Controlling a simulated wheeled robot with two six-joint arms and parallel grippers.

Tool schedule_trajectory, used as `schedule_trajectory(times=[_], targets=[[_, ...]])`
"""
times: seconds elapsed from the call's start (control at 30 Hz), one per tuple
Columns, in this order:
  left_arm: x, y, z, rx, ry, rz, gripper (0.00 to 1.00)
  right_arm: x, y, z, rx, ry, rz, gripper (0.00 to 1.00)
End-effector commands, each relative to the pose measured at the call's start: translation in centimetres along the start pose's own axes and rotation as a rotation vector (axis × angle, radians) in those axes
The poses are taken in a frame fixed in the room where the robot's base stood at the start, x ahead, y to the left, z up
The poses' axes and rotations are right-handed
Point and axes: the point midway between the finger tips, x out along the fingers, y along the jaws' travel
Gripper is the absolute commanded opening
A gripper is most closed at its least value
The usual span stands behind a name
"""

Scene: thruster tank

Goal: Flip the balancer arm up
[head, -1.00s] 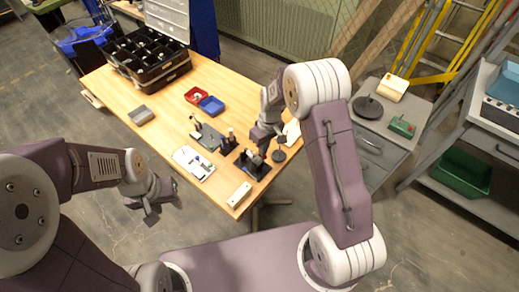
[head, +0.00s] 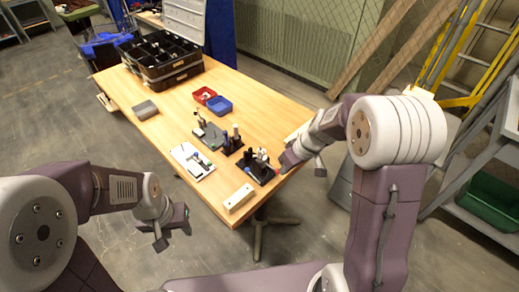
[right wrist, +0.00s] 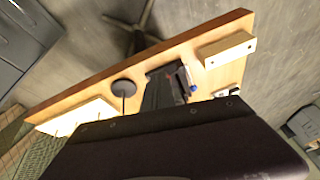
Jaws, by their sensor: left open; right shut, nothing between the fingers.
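A black-based device (head: 259,170) with small pale and dark upright parts stands near the table's right edge; I take it to be the balancer, but its arm is too small to tell its pose. Its dark base (right wrist: 160,90) also shows in the right wrist view, partly hidden by my gripper body. My right gripper (head: 286,162) is shut and empty, just right of the device; I cannot tell whether they touch. My left gripper (head: 180,217) is open and empty, off the table's front left edge.
On the wooden table (head: 270,112) are a cream block (head: 239,197), a white tray (head: 192,161), a grey fixture (head: 210,135), red (head: 204,95) and blue (head: 219,105) bins, a grey box (head: 145,109) and a black divided case (head: 160,58).

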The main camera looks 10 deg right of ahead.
Motion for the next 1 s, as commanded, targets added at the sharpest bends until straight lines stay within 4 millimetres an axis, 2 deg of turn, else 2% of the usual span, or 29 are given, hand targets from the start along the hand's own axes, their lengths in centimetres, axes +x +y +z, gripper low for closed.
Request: schedule_trajectory(times=[0.03,0.3,0.63,1.0], targets=[[1.4,0.0,0.1,0.000,0.000,0.000,0.42,0.9,0.2,0.4,0.000,0.003,0.002,0.00],[3.4,-0.1,0.3,0.000,0.000,0.000,0.42,1.8,0.3,1.1,0.000,-0.001,0.000,0.00],[4.2,-0.1,0.4,0.000,0.000,0.000,0.42,2.6,0.2,1.7,0.001,-0.015,-0.007,0.00],[4.1,-0.1,0.4,0.000,0.000,0.000,0.42,2.3,0.3,1.4,0.000,-0.006,-0.002,0.00]])
